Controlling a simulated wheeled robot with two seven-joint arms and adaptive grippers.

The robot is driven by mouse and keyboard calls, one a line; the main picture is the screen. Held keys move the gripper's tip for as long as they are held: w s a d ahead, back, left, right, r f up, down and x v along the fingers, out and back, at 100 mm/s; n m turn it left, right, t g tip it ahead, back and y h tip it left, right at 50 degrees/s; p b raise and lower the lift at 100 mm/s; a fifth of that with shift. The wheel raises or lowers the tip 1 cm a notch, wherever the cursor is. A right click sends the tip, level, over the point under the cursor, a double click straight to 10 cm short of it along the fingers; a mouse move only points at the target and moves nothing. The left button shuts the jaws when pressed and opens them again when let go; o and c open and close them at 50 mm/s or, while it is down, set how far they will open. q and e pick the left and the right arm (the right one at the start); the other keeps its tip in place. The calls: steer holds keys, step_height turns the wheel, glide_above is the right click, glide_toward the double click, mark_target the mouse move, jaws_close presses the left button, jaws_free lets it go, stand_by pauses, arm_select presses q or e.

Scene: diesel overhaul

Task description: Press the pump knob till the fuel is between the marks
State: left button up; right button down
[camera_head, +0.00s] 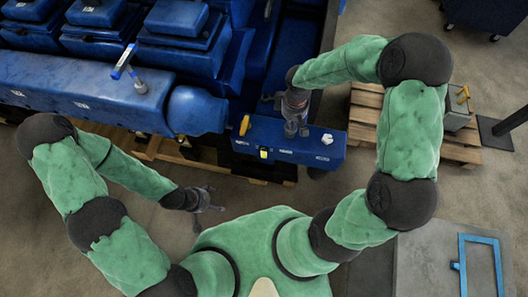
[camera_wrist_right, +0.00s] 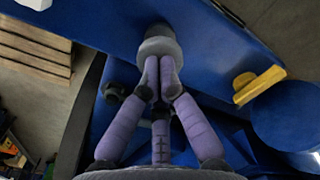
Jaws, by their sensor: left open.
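The grey round pump knob (camera_wrist_right: 160,45) stands on a blue housing (camera_head: 240,143) at the engine's end. My right gripper (camera_head: 292,128) is over this housing in the head view. In the right wrist view its purple fingers (camera_wrist_right: 158,72) are closed together, their tips at the knob; I cannot tell whether they press on it. A small pale-yellow window (camera_head: 264,153) shows on the housing's front; its fuel level and marks are too small to read. My left gripper (camera_head: 210,199) is open and empty, low over the floor, apart from the engine.
A yellow lever (camera_head: 244,125) stands left of my right gripper and also shows in the wrist view (camera_wrist_right: 260,85). A white fitting (camera_head: 327,139) sits to its right. The blue engine (camera_head: 85,90) fills the upper left. A wooden pallet (camera_head: 365,115) lies right.

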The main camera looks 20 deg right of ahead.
steer(key=shift+f, duration=0.35)
steer(key=shift+r, duration=0.1)
steer(key=shift+r+p, duration=2.55)
steer(key=shift+r, duration=1.25)
steer(key=shift+a+f, duration=0.15)
steer(key=shift+f, duration=0.15)
steer(key=s+a+f+m+y, duration=0.2)
steer(key=s+a+f+m, duration=0.3)
steer(key=s+a+f, duration=0.4)
steer(key=s+a+f+m+y, duration=0.2)
steer(key=s+a+f+m, duration=0.4)
steer(key=f, duration=0.5)
step_height(320, 180, down, 20)
steer(key=w+n+b, duration=0.1)
steer(key=n+b, duration=0.1)
steer(key=b, duration=2)
steer(key=shift+w+a+f+n, duration=0.15)
steer(key=shift+w+a+n, duration=0.15)
steer(key=shift+n, duration=0.1)
